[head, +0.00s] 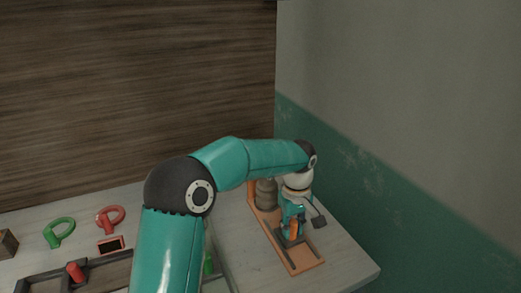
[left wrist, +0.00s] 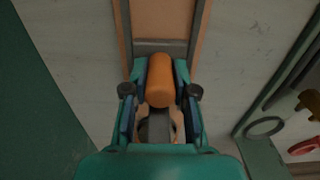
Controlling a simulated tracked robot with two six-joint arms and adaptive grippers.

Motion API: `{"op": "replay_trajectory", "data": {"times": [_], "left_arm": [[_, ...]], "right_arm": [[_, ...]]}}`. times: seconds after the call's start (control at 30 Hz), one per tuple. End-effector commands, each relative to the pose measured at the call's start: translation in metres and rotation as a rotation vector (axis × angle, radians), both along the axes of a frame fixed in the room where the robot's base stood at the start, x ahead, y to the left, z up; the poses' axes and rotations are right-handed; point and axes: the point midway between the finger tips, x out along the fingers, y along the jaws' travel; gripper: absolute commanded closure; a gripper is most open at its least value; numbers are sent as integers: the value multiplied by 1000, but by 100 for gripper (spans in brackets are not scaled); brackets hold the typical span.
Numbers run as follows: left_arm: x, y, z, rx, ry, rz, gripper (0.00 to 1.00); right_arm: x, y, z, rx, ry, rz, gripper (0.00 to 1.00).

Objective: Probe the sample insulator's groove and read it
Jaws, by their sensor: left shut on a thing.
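My left gripper (head: 292,218) is shut on an orange rounded handle (head: 294,231). In the left wrist view the handle (left wrist: 160,82) sits between the fingers, with a grey block (left wrist: 157,127) behind it. The gripper is over an orange base board (head: 306,266) with dark rails along it. A brown ribbed piece (head: 265,195), perhaps the sample insulator, stands at the board's far end, partly hidden by my arm. I cannot make out its groove or whether anything touches it. A small black screen in a red frame (head: 111,244) lies at the left; no reading is legible.
A dark tray (head: 104,275) with a red piece (head: 75,271) is in front. Walls rise behind and at the right.

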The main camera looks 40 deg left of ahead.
Motion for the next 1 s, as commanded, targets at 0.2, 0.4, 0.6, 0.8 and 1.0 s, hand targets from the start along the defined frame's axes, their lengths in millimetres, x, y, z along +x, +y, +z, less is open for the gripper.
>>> {"op": "replay_trajectory", "data": {"times": [0.2,0.4,0.6,0.8,1.0], "left_arm": [[3,-1,2,-1,-11,1,100],[3,0,2,-2,-12,1,100],[3,-1,2,-1,-13,1,100],[2,-3,2,-1,-13,0,100],[1,-6,2,-1,-13,0,100]], "right_arm": [[0,0,0,0,0,0,60],[0,0,0,0,0,0,60],[0,0,0,0,0,0,60],[0,0,-1,0,0,0,60],[0,0,-2,0,0,0,60]]}}
